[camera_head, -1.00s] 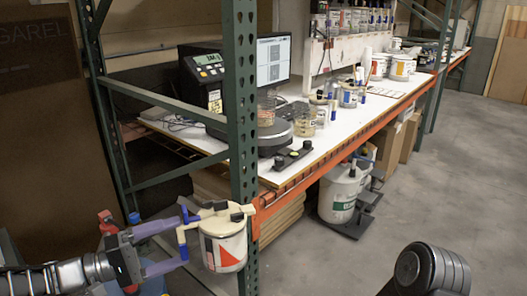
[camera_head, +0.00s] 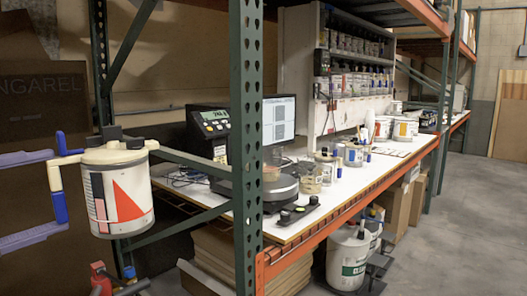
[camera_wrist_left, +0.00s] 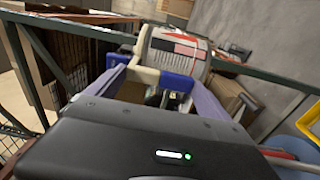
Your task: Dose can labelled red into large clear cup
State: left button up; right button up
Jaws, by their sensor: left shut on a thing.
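A white can (camera_head: 120,190) with a red triangle on its label hangs upright at the left of the head view. My left gripper (camera_head: 55,192), with pale purple fingers, is shut on its side handle, which has blue parts. The wrist view shows the can (camera_wrist_left: 178,45) ahead of the fingers (camera_wrist_left: 160,90). A clear cup (camera_head: 272,164) stands on a dark round scale (camera_head: 280,190) on the bench, behind a green post that hides part of it. Its contents and exact size are hard to tell. My right gripper is out of view.
The green post (camera_head: 246,130) and diagonal braces stand between the can and the white bench top (camera_head: 345,180). A monitor (camera_head: 279,119), a scale display (camera_head: 212,122) and several small cans are on the bench. A rack of colorants (camera_head: 350,65) stands behind. The floor at right is clear.

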aim_at(272, 154)
jog(key=i+l, duration=0.3)
jog(key=i, duration=0.15)
jog(key=i+l, duration=0.25)
jog(key=i, duration=0.25)
jog(key=i+l, duration=0.3)
jog(key=i, duration=0.15)
jog(key=i+l, duration=0.25)
jog(key=i, duration=0.2)
